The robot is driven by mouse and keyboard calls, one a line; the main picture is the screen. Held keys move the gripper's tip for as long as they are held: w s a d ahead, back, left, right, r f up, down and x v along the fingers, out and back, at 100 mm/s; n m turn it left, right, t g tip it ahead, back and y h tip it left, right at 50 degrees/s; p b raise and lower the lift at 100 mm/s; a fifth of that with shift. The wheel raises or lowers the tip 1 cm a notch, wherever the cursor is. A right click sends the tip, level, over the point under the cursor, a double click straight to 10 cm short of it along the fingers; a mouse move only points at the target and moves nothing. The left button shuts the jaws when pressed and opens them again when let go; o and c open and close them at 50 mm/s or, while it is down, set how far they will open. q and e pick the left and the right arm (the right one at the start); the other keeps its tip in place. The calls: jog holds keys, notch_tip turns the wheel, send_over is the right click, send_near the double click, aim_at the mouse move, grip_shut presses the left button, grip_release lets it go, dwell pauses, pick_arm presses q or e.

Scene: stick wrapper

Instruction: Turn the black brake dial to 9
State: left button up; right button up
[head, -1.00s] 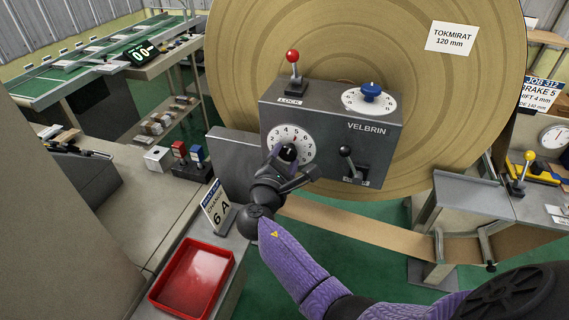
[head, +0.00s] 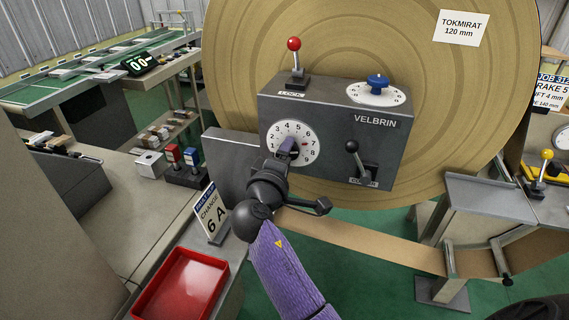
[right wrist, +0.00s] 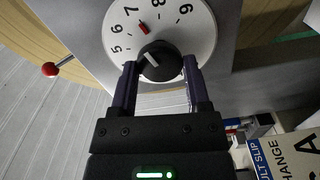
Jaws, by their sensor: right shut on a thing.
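The black brake dial shows in the right wrist view as a black knob (right wrist: 160,62) on a round white face (right wrist: 200,40) numbered up to 9. A small red mark (right wrist: 143,27) on the face lies near the 7. A pale line shows on the knob's left side; its exact reading is unclear. The white face (head: 296,135) also shows in the head view, at the left of the grey VELBRIN box (head: 330,125). My right gripper (right wrist: 160,78) is shut on the knob, with one finger on either side. In the head view my right gripper (head: 286,150) partly hides the dial. My left gripper is out of view.
A red-knobbed lever (head: 294,45) and a blue knob (head: 377,82) stand on the box top. A black lever (head: 353,148) is on its front. A large brown roll (head: 420,60) stands behind. A red tray (head: 182,283) and a CHANGE 6 A sign (head: 213,215) stand below left.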

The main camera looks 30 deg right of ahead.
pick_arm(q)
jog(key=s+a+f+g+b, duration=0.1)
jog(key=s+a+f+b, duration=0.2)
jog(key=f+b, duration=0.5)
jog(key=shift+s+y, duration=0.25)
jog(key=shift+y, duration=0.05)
pick_arm(e)
jog(key=m, duration=1.1)
jog(key=shift+m, duration=0.4)
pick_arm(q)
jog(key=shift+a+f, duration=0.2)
pick_arm(e)
jog(key=shift+s, duration=0.1)
jog(key=o, duration=1.2)
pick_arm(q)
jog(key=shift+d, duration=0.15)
pick_arm(e)
jog(key=shift+o, duration=0.3)
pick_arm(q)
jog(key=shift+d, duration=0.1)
